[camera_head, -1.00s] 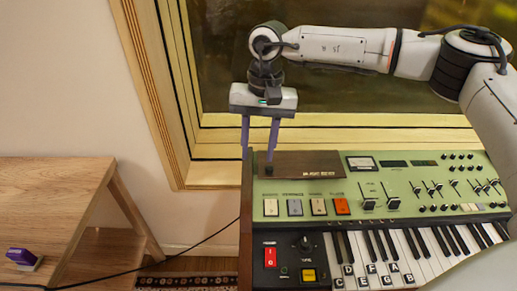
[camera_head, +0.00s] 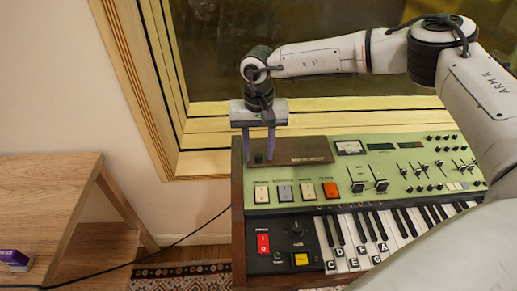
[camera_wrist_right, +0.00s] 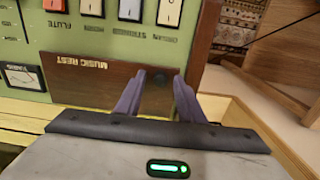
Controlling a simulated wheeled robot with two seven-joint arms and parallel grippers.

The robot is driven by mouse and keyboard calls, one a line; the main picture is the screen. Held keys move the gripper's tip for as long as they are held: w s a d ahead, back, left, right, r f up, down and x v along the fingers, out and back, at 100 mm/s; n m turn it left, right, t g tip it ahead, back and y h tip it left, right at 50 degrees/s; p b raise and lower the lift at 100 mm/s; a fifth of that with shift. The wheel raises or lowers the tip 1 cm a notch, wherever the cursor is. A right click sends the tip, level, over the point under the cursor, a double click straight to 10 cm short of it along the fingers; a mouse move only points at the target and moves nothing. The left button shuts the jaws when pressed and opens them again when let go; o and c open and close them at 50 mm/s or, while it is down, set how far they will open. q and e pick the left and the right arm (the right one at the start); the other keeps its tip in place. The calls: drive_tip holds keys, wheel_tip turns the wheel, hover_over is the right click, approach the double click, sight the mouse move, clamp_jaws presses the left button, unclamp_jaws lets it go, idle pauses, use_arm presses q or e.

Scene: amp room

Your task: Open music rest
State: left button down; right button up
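The music rest (camera_head: 303,150) is a dark brown flat panel lying at the back left of a green keyboard instrument. It also shows in the right wrist view (camera_wrist_right: 90,88), with its lettering upside down. A small dark knob (camera_wrist_right: 159,77) sits near its end. My right gripper (camera_head: 259,157) is over that end, pointing down. In the right wrist view its two purple fingers (camera_wrist_right: 158,76) are apart, with the knob between their tips and bare panel showing between them. Whether the tips touch the panel is not clear.
The instrument's green panel (camera_head: 400,160) carries sliders, knobs and coloured switches, with piano keys (camera_head: 370,232) in front. A wood-framed window (camera_head: 340,107) stands behind.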

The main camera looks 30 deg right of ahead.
clamp_jaws()
idle(0.3)
